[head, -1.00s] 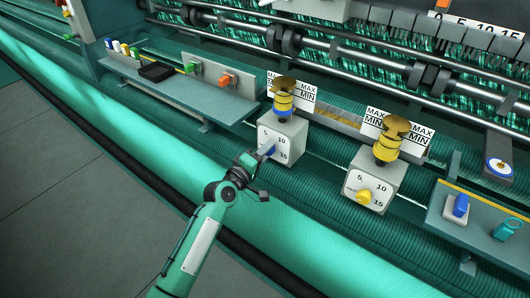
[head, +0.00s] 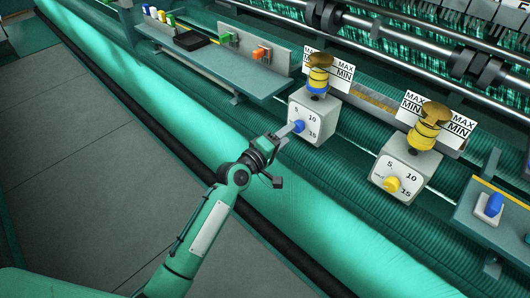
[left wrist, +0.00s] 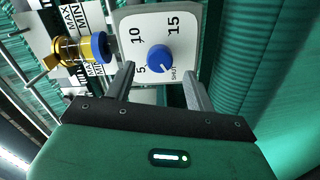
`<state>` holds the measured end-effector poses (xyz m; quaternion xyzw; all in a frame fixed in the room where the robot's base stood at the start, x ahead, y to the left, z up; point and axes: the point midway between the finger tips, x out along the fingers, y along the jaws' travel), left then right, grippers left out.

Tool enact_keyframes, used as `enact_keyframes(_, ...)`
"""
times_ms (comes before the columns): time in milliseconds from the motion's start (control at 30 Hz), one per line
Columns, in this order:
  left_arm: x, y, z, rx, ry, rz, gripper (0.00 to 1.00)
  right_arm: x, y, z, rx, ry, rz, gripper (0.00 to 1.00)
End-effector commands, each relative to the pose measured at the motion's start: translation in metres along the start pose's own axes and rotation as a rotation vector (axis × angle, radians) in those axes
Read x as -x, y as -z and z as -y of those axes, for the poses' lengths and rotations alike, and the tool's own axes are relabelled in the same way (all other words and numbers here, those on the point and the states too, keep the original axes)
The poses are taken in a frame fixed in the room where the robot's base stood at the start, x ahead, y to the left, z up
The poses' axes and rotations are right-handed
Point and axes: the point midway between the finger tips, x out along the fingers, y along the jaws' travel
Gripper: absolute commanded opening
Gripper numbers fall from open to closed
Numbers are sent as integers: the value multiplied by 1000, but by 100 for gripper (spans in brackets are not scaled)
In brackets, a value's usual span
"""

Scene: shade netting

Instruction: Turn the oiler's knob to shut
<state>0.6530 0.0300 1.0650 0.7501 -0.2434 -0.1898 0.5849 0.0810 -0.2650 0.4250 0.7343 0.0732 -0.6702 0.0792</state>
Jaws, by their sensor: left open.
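The nearer oiler has a white dial box (head: 318,112) with a blue knob (head: 298,126) on its face, under a glass cup with a blue band and brass cap (head: 319,75). In the left wrist view the blue knob (left wrist: 158,59) sits among the marks 5, 10, 15 and SHUT; its pale mark appears to point toward SHUT. My left gripper (head: 287,132) is in front of this knob. In the left wrist view my left gripper (left wrist: 159,80) is open, its fingers apart on either side of the knob's line, the knob just beyond the tips. My right gripper is not in view.
A second oiler with a yellow knob (head: 391,184) stands to the right. A grey shelf (head: 215,66) with small coloured items is at upper left; another shelf with a blue switch (head: 494,204) is at right. Green netting runs in front, beside a grey floor (head: 80,160).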

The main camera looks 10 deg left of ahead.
Motion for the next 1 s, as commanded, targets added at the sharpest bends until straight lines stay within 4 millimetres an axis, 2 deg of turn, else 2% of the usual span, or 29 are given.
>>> enact_keyframes(200, 47, -1, 4, -1, 2, 0, 55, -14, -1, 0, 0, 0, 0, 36)
enact_keyframes(433, 83, 0, 3, 0, 2, 0, 55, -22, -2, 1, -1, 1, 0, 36)
enact_keyframes(600, 93, 0, 1, 1, 1, 1, 55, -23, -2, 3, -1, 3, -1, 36)
enact_keyframes(1000, 94, 0, 0, 1, 1, 1, 55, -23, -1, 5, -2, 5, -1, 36)
